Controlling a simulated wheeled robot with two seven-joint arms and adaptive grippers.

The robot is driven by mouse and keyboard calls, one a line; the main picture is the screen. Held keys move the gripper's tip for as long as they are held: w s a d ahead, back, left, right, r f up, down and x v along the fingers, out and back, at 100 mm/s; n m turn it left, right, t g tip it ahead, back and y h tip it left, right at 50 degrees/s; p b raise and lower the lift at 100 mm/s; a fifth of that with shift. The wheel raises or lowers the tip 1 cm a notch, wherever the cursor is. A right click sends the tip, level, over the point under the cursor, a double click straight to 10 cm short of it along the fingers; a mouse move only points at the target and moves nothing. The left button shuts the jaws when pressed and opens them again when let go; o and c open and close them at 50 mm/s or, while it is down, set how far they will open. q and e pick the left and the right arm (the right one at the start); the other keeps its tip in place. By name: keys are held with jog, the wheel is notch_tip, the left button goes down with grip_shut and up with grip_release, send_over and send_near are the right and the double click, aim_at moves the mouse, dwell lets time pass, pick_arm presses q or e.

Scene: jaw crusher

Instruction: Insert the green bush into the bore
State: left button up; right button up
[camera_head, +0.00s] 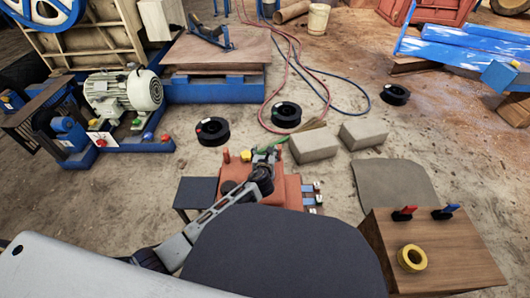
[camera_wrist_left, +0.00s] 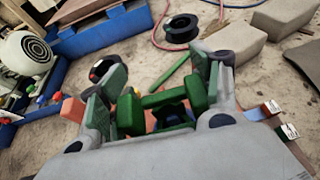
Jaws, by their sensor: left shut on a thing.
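My left gripper (camera_head: 264,156) is over the orange-red block (camera_head: 288,186) in the middle of the head view. In the left wrist view my left gripper (camera_wrist_left: 158,100) is shut on a green piece, the green bush (camera_wrist_left: 160,100), held between its two fingers. In the head view the bush is too small and covered to tell apart. No bore can be made out; the gripper and arm cover part of the block. I cannot tell whether the bush touches the block. My right gripper is not in view.
A wooden box (camera_head: 440,250) at right bears a yellow ring (camera_head: 411,258) and red and blue clamps. Grey blocks (camera_head: 314,145) lie behind the orange-red block, with black rings (camera_head: 213,131) on the floor. A motor (camera_head: 124,92) stands at left. Hoses (camera_head: 300,50) cross the floor behind.

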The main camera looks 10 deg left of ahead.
pick_arm(q)
jog(key=shift+f+b, duration=1.25)
jog(key=shift+f, duration=1.5)
dwell(1.2)
jog(key=o, duration=1.3)
jog(key=shift+s, duration=0.15)
jog(key=shift+v, duration=5.85)
jog(key=shift+d, duration=0.15)
